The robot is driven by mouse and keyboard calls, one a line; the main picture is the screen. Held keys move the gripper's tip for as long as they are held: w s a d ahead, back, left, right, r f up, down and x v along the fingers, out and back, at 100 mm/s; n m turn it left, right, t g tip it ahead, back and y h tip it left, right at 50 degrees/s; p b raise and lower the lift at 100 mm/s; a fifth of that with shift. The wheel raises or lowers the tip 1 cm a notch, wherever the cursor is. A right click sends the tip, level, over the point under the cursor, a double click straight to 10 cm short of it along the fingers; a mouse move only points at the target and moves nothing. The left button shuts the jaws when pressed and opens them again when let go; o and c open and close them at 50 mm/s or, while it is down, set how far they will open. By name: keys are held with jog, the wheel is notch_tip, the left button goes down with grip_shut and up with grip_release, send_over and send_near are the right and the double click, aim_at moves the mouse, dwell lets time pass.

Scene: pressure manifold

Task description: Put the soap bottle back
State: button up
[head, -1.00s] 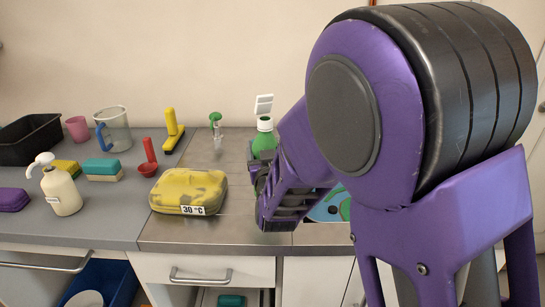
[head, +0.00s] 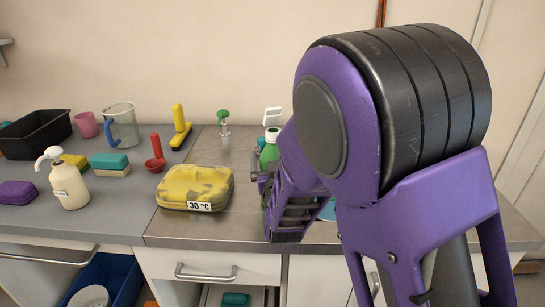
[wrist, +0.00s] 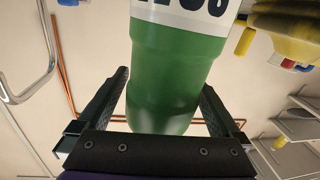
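A green bottle (head: 269,152) with a white top shows just left of my arm in the head view; its lower part is hidden behind my gripper (head: 264,185). In the wrist view the green bottle (wrist: 175,65) stands between my two fingers, which lie close against both its sides, and a white label with dark characters is cut off at the top edge. A cream pump bottle (head: 68,188) with a small label stands upright on the grey counter at the left, well away from my gripper. I cannot read its label.
A yellow case (head: 190,182) marked 30 °C lies left of my gripper on the steel counter (head: 210,230).

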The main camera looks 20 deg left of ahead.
jog(key=shift+r, duration=0.1)
jog(key=shift+s+r+p, duration=0.1)
jog(key=shift+p, duration=0.2)
jog(key=v, duration=1.1)
jog(key=shift+s+d, duration=0.2)
jog(key=shift+s, duration=0.15)
